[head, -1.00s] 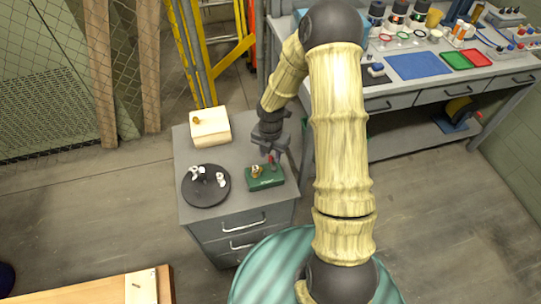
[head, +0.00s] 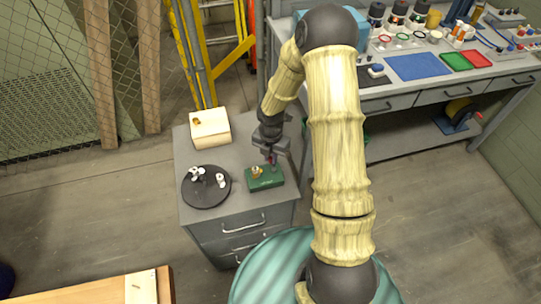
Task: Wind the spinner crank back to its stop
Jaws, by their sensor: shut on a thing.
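The spinner is a small green box (head: 265,180) with a brass-coloured part (head: 257,171) on its top left, standing on the grey drawer cabinet (head: 190,214). A small red piece, which looks like the crank's knob (head: 271,157), shows at the box's back right. My gripper (head: 270,154) points down over that side of the box and is shut on the crank knob. The fingers hide most of the crank, so its exact angle cannot be told.
A black round plate (head: 205,200) with white pieces lies left of the box. A cream block (head: 210,128) stands behind it. A workbench (head: 430,95) with trays and bottles is at the right. Yellow ladder rails (head: 205,60) stand behind the cabinet.

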